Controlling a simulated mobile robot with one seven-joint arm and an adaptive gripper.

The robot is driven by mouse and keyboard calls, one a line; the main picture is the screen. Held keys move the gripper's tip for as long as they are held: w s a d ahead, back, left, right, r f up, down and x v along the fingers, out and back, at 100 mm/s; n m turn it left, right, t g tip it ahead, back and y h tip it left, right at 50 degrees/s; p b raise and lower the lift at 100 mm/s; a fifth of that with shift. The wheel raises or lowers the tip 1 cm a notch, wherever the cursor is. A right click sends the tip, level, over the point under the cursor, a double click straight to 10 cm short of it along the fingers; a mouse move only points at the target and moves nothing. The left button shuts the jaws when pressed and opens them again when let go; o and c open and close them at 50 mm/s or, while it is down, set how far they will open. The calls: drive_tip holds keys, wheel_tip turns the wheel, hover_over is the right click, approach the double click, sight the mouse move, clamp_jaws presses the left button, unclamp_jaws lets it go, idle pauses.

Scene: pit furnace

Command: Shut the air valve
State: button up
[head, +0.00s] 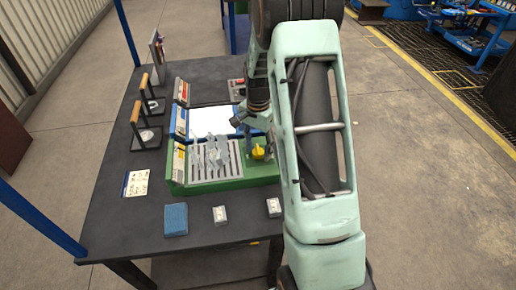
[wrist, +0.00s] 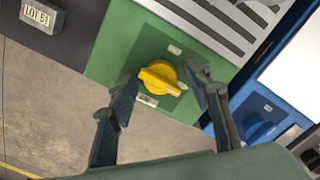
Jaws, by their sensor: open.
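A yellow rotary knob (wrist: 158,76) sits on the green panel (wrist: 118,45); it also shows in the head view (head: 258,153). A small label lies beside it, too small to read. A blue knob (wrist: 258,129) sits on the neighbouring blue panel. I cannot read which one is the air valve. My gripper (wrist: 163,80) is open, its two fingers on either side of the yellow knob in the wrist view. I see no clear contact with it. My arm hides part of the gripper in the head view.
The dark table (head: 115,190) also holds a blue block (head: 176,219), small labelled blocks (head: 220,214), a paper card (head: 137,183) and wooden-handled tools (head: 137,112) at left. A slatted grate (head: 215,172) lies left of the yellow knob. A blue post (head: 40,225) stands at front left.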

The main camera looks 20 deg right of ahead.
drive_tip(key=c, duration=1.1)
drive_tip(key=shift+n, duration=0.3)
drive_tip(key=shift+c, duration=0.3)
drive_tip(key=n, duration=0.8)
drive_tip(key=shift+r, duration=0.1)
drive_tip(key=n, duration=0.4)
drive_tip(key=shift+n+p, duration=0.75)
drive_tip(key=shift+n, duration=1.85)
drive_tip(key=shift+o, duration=0.2)
